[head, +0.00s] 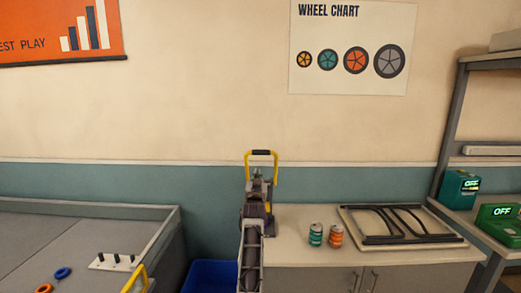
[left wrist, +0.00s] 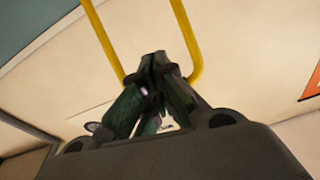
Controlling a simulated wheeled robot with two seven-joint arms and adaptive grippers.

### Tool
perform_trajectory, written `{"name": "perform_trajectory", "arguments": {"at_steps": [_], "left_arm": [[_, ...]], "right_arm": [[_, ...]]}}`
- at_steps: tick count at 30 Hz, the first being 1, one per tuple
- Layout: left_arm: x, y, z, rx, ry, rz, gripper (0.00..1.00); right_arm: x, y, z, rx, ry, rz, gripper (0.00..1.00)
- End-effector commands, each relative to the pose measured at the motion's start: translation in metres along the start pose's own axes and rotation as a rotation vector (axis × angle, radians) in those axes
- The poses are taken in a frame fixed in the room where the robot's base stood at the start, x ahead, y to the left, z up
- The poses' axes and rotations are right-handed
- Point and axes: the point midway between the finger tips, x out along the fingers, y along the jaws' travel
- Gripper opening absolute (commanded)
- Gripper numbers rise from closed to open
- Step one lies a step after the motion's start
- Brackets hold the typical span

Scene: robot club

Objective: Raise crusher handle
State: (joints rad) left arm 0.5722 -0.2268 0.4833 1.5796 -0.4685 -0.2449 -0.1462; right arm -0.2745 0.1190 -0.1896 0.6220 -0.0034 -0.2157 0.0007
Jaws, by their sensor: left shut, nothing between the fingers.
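The crusher handle (head: 261,153) is a yellow U-shaped frame with a black grip across its top. It stands up against the wall behind the left end of the counter. Its two yellow side bars also show in the left wrist view (left wrist: 181,38); the black grip is out of that picture. My left gripper (head: 258,174) is below the grip and appears between the side bars. In the left wrist view its dark fingertips (left wrist: 154,66) are together with nothing between them. I cannot tell whether they touch the bars. The crusher body is mostly hidden behind my arm.
A teal can (head: 316,235) and an orange can (head: 336,236) stand on the counter (head: 300,256), beside a framed rack (head: 400,225). A blue bin (head: 208,277) is on the floor at left. A grey walled table (head: 80,226) holds rings and a peg board.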

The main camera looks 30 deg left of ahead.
Motion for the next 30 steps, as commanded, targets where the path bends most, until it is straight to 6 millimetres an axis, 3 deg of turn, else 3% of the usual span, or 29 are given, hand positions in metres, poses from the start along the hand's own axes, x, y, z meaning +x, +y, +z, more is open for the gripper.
{"name": "perform_trajectory", "arguments": {"at_steps": [14,30], "left_arm": [[-0.002,-0.011,-0.026,-0.504,0.082,0.0,0.0],[-0.004,-0.013,-0.039,-1.06,0.138,0.045,0.0]], "right_arm": [[-0.001,0.004,0.023,-0.004,-0.026,0.004,0.4],[0.0,0.0,0.0,0.0,-0.001,0.0,0.4]]}}
